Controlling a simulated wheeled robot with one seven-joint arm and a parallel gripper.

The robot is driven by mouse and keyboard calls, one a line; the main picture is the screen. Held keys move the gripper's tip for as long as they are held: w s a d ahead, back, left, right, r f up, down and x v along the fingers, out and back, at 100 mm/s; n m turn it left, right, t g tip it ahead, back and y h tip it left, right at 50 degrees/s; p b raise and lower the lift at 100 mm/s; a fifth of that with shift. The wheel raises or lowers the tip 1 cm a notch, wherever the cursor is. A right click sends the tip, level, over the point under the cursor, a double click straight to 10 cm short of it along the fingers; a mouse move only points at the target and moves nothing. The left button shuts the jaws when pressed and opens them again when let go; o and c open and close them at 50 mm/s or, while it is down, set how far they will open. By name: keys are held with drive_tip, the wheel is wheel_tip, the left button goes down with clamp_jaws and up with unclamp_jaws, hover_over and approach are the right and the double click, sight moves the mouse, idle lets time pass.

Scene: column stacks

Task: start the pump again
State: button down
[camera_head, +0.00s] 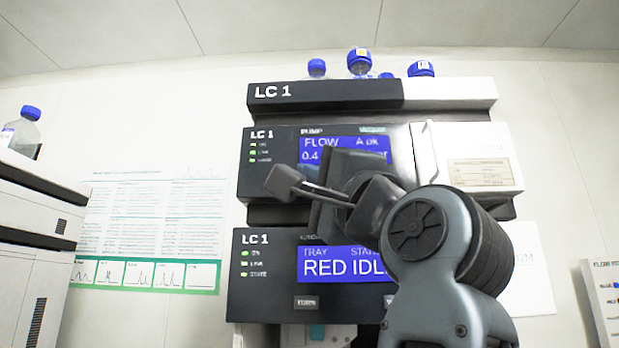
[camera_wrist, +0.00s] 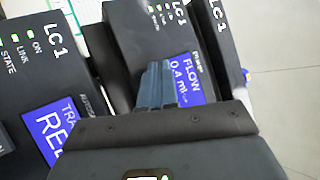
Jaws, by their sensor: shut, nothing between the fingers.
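The pump module (camera_head: 284,139) of the LC 1 stack is the dark unit labelled PUMP in the middle of the head view. Its blue display (camera_head: 322,143) reads FLOW with 0.4 below; the rest is partly hidden by my gripper. Small status lights show at its left, some of them green. My gripper (camera_head: 303,187) is shut and empty, in front of the pump's lower face. In the wrist view the closed fingers (camera_wrist: 156,86) overlap the pump face beside its display (camera_wrist: 185,72), which reads FLOW 0.4 ml. I cannot tell whether they touch it. No pump button is clearly visible.
Below is another LC 1 module (camera_head: 262,305) with a display (camera_head: 330,264) reading RED IDLE and small buttons (camera_head: 306,302). Blue-capped bottles (camera_head: 359,62) stand on top. A light instrument (camera_head: 22,215) stands left, a chart poster (camera_head: 155,220) hangs on the wall, and a panel (camera_head: 603,300) is at right.

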drive_tip(key=shift+s, duration=0.65)
drive_tip(key=s+p, duration=0.1)
drive_tip(key=s, duration=0.4)
drive_tip(key=shift+a, duration=0.1)
idle(0.8)
